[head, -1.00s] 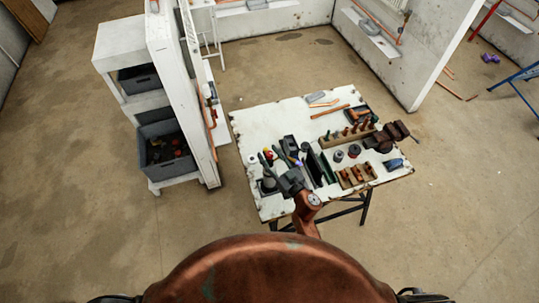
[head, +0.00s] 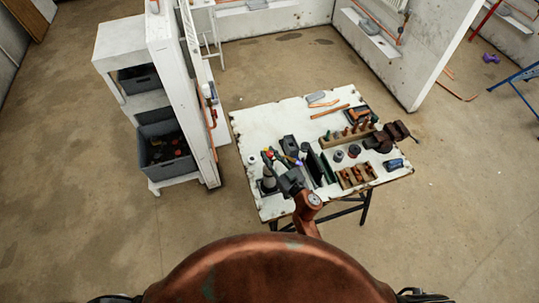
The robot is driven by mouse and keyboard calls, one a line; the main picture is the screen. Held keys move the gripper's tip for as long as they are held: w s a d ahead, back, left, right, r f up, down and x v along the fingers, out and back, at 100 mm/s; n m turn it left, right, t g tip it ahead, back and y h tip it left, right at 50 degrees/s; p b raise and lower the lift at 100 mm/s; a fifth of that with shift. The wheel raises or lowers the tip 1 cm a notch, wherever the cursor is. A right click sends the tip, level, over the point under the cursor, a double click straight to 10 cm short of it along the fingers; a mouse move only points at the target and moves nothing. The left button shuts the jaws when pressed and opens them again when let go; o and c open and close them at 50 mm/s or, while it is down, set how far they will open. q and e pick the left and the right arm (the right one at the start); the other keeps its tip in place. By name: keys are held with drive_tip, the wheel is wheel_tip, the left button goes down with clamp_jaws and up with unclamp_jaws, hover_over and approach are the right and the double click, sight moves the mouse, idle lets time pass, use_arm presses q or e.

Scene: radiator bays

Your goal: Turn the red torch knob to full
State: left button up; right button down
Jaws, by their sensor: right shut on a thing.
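The torch (head: 268,183) stands on the near left part of the white workbench, a small dark-grey shape partly covered by my right gripper. My right gripper (head: 272,160) reaches over it from the near edge, with its fingers closed at the torch's top. The red knob is too small and too covered by the fingers to make out clearly. How far it is turned cannot be seen. My left gripper is out of view.
The worn white workbench (head: 258,126) also bears wooden racks of fittings (head: 357,176), a dark vise (head: 392,136), copper pipe (head: 330,111) and a blue item (head: 394,164). A shelf with grey bins (head: 166,155) stands to the left. The bench's far left is clear.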

drive_tip(key=shift+y, duration=0.3)
drive_tip(key=shift+w+d+n+g+y+p, duration=0.1)
drive_tip(key=shift+n+g+y+p, duration=0.7)
drive_tip(key=shift+n+g+y, duration=0.9)
drive_tip(key=shift+f+n+g+y+b, duration=0.1)
drive_tip(key=shift+n+g+y+b, duration=0.25)
drive_tip(key=shift+n+g+y, duration=0.7)
drive_tip(key=n+g+b, duration=0.2)
drive_tip(key=g+b, duration=0.2)
drive_tip(key=b, duration=0.1)
drive_tip(key=n+g+y+b, duration=0.1)
drive_tip(key=n+g+b, duration=0.2)
drive_tip(key=g+b, duration=0.1)
drive_tip(key=n+g+y+b, duration=0.1)
drive_tip(key=n+g+b, duration=0.1)
drive_tip(key=g+b, duration=0.2)
drive_tip(key=shift+f+n+b, duration=0.2)
drive_tip(key=shift+n+b, duration=0.15)
drive_tip(key=shift+b, duration=0.9)
drive_tip(key=shift+r+n+g+b, duration=0.2)
drive_tip(key=shift+n+g+b, duration=0.2)
drive_tip(key=shift+g+b, duration=0.45)
